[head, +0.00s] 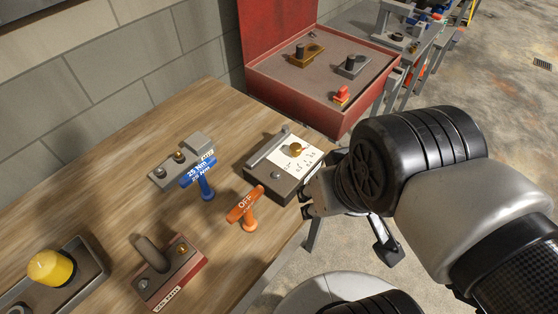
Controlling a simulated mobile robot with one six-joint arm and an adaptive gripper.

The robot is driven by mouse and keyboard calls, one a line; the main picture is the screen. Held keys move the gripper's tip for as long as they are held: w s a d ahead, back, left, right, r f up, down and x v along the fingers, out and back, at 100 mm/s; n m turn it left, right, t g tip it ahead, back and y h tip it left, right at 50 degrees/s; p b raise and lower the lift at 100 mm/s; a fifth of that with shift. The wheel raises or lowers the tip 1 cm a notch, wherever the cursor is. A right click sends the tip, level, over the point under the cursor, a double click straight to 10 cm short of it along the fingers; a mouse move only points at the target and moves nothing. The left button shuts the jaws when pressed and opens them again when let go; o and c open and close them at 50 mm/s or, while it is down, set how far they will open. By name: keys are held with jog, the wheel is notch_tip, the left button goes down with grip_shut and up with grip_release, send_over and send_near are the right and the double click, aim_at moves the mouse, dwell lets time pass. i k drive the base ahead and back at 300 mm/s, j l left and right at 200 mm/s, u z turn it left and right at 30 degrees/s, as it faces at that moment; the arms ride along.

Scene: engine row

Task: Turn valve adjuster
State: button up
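No part is clearly labelled as the valve adjuster. A dark box (276,172) with a white marked plate and a brass knob (296,150) stands near the right edge of the wooden bench; its small print is hard to read. My gripper (349,230) is just right of this box, beyond the bench edge. Its fingers are spread apart, with nothing seen between them. The near finger is close to the box's right corner; I cannot tell if they touch.
An orange OFF T-handle (243,205) and a blue 25 Nm T-handle (199,174) stand upright left of the box. A red-based lever unit (170,275) and a yellow knob (50,268) are nearer. A red open case (316,97) stands behind. Bare bench (85,190) lies at left.

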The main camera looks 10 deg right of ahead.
aim_at(295, 149)
jog(key=k+l+u, duration=0.1)
jog(key=k+l, duration=0.35)
jog(key=k+l+u, duration=0.1)
jog(key=k+l, duration=0.25)
jog(key=k, duration=0.3)
